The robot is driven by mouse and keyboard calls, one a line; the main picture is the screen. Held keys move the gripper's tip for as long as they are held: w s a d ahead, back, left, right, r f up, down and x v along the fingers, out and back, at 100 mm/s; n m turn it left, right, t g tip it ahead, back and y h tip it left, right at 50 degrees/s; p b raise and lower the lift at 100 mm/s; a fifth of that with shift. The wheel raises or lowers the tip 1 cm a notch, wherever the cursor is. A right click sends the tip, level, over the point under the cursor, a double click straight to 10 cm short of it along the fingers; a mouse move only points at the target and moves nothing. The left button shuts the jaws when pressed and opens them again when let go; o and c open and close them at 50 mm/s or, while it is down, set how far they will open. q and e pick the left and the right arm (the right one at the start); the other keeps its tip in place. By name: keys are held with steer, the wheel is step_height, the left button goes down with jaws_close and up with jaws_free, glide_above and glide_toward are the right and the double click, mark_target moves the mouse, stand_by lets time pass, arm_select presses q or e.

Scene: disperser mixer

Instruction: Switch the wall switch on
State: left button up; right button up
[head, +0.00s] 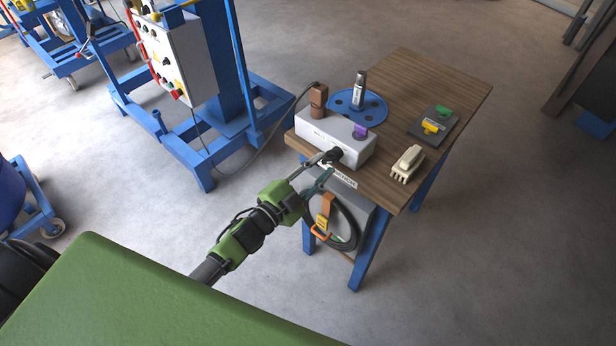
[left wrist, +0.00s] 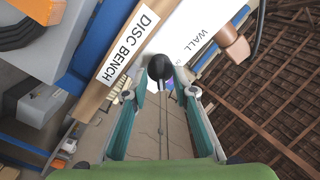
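The wall switch is a white box (head: 315,138) on the near left corner of the wooden table, with a black ball-ended lever (head: 334,155) sticking out of its front. In the left wrist view the white box (left wrist: 196,38) shows the letters "WALL", and the black ball (left wrist: 160,67) lies between the fingertips. My left gripper (head: 326,166) reaches in from the left, its fingers spread around the lever. In the left wrist view the gripper (left wrist: 163,82) looks open; whether a fingertip touches the ball is unclear. My right gripper is not in view.
On the table (head: 430,75) are a blue disc (head: 372,112) with a grey-black cylinder, a beige connector (head: 406,163) and a dark plate (head: 433,128) with coloured pieces. A coiled cable (head: 343,228) hangs below.

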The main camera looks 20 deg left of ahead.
arm_select(q)
steer(key=v, duration=1.1)
steer(key=shift+s, duration=0.1)
steer(key=s+a+f+n+g+y, duration=0.2)
steer(key=s+f+g, duration=0.15)
steer(key=f, duration=0.75)
steer(key=s+a+f+n+g+y, duration=0.1)
steer(key=s+f+n+g, duration=0.3)
steer(key=f, duration=0.6)
steer(key=s+a+f+n+y, duration=0.15)
steer(key=s+f, duration=0.35)
steer(key=f, duration=0.6)
steer(key=s+d+f+n+g+y, duration=0.1)
steer(key=s+f+g, duration=0.3)
steer(key=s, duration=0.9)
steer(key=s+d+f+n+g, duration=0.1)
steer(key=s+f+g, duration=0.3)
steer(key=s+f, duration=0.7)
steer(key=shift+s+f+n+y, duration=0.15)
steer(key=shift+s+n+y, duration=0.35)
steer(key=shift+s, duration=0.75)
steer(key=shift+d+g, duration=0.1)
steer(key=shift+g, duration=0.15)
